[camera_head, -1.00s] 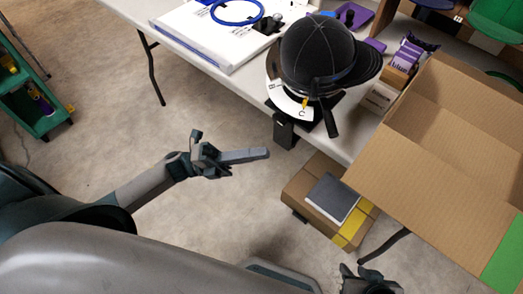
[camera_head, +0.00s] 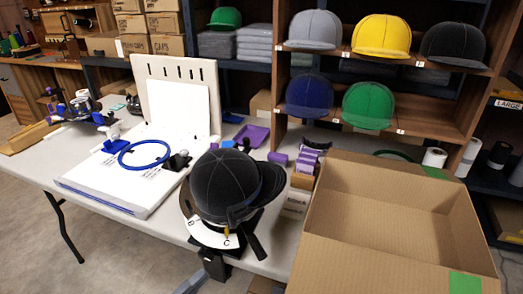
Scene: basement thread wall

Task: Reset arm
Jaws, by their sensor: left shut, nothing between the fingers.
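Only the tip of my left gripper (camera_head: 190,283) shows, a grey sliver at the bottom edge in the head view. It is shut and empty, below the table's front edge and just left of the black bracket under the cap stand. The rest of my left arm is out of the picture. My right gripper is not in view.
A black cap (camera_head: 228,185) sits on a stand at the front edge of the white table (camera_head: 150,228). An open cardboard box (camera_head: 385,225) stands to its right. A white board with a blue hoop (camera_head: 145,153) lies left. Shelves with caps (camera_head: 380,36) stand behind.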

